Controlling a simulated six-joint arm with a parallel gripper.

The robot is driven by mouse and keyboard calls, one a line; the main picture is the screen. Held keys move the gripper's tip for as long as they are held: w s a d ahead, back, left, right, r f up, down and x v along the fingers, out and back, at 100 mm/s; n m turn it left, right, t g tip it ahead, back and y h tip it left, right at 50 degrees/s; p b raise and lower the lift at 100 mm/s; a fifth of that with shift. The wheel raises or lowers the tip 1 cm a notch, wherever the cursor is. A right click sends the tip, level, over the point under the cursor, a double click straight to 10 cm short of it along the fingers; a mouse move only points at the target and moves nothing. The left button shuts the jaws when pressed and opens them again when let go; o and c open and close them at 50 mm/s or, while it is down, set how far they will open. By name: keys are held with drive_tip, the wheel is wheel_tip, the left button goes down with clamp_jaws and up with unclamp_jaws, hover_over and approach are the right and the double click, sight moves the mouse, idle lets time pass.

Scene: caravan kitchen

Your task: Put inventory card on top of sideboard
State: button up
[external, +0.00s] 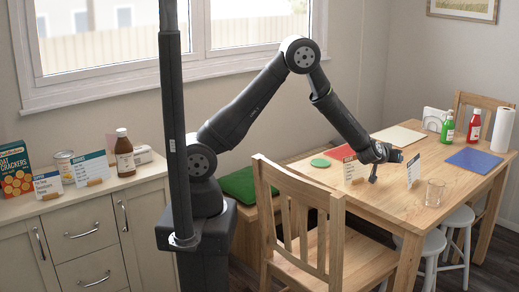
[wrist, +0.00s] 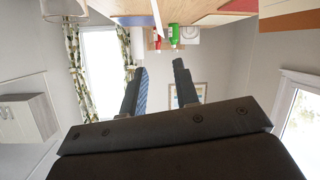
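Two upright cards in small wooden stands are on the dining table (external: 445,165): one with a red header (external: 349,169) and one with a blue header (external: 413,170). Their text is too small to read, so I cannot tell which is the inventory card. My gripper (external: 373,178) is low over the table's near edge, between the two cards and apart from both. In the wrist view its two fingers (wrist: 160,88) are spread with nothing between them. A thin card edge (wrist: 157,16) shows beyond them. The sideboard (external: 128,190) stands at left.
The sideboard top holds a cracker box (external: 15,170), a can (external: 64,166), a brown bottle (external: 124,154) and two blue-header cards (external: 92,167). A glass (external: 434,192), green bottle (external: 447,127) and red bottle (external: 474,126) stand on the table. A chair (external: 300,215) stands in front.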

approach(411, 162)
drive_tip(key=x, duration=0.9)
drive_tip(key=shift+w+d+f, duration=0.1)
drive_tip(key=shift+w+f, duration=0.05)
drive_tip(key=shift+f, duration=0.35)
drive_tip(key=shift+w+d, duration=0.2)
drive_tip(key=shift+d, duration=0.05)
drive_tip(key=shift+f, duration=0.1)
clamp_jaws()
